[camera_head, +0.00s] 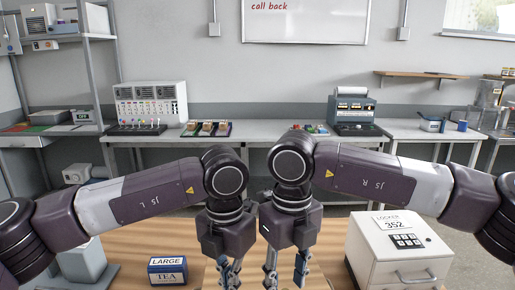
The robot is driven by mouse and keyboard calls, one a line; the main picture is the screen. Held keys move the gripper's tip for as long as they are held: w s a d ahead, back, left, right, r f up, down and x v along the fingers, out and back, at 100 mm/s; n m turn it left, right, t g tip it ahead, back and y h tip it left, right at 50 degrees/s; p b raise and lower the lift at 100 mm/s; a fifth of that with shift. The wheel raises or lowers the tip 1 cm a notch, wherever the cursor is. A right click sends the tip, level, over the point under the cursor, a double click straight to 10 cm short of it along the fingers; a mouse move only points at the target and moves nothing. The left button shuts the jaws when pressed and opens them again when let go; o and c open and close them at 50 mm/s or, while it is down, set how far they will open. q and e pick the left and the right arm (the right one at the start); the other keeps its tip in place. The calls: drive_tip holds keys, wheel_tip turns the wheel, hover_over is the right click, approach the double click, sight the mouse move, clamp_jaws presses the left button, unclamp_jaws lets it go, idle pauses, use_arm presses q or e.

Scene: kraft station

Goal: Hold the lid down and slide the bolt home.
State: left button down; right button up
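My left gripper (229,273) points down at the bottom middle of the view, with its fingers close together; I cannot tell whether they are shut. My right gripper (285,272) points down just to the right of it, its fingers apart with a gap between them. A wooden surface shows below and around both grippers, and its tone differs slightly from the tabletop. I cannot make out a lid or a bolt for certain; the grippers and the frame's lower edge hide that area.
A white locker box (398,256) numbered 352, with keypad and handle, stands at right. Behind are white benches (425,131) with a switch panel (150,103) and a blue-grey machine (353,110).

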use_arm(q)
drive_tip(key=shift+f, duration=1.95)
use_arm(e)
drive_tip(key=shift+s, duration=0.1)
drive_tip(key=shift+f, duration=0.1)
drive_tip(key=shift+s+f, duration=0.25)
drive_tip(key=shift+f, duration=0.85)
drive_tip(key=shift+s+f, duration=0.25)
drive_tip(key=shift+f, duration=0.85)
drive_tip(key=shift+c, duration=0.5)
drive_tip(key=shift+d, duration=0.1)
clamp_jaws()
